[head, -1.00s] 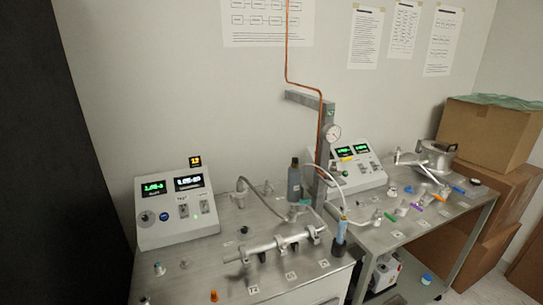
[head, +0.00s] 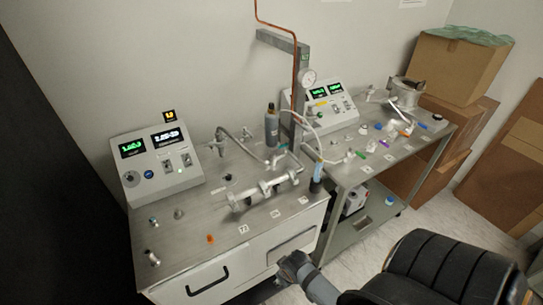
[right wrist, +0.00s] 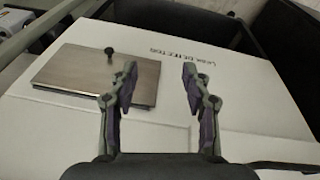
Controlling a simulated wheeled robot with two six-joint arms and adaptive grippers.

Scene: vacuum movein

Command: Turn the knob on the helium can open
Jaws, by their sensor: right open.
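A slim blue canister (head: 317,178) with a thin pale hose stands at the front right corner of the near bench, apparently the helium can. A taller dark grey bottle (head: 271,125) stands farther back beside the metal post. Labels and the knob are too small to make out. My right gripper (right wrist: 159,84) is open and empty in the right wrist view, above a white surface marked "Leak DETECTOR". In the head view, my right arm shows low in front of the bench, well below the canister. My left gripper is not in view.
The near bench (head: 190,228) carries a control box (head: 163,168) with green displays and a metal pipe assembly (head: 264,190). A second bench stands behind right, with cardboard boxes (head: 458,65) beyond. A metal plate with a black knob (right wrist: 98,75) lies on the white surface.

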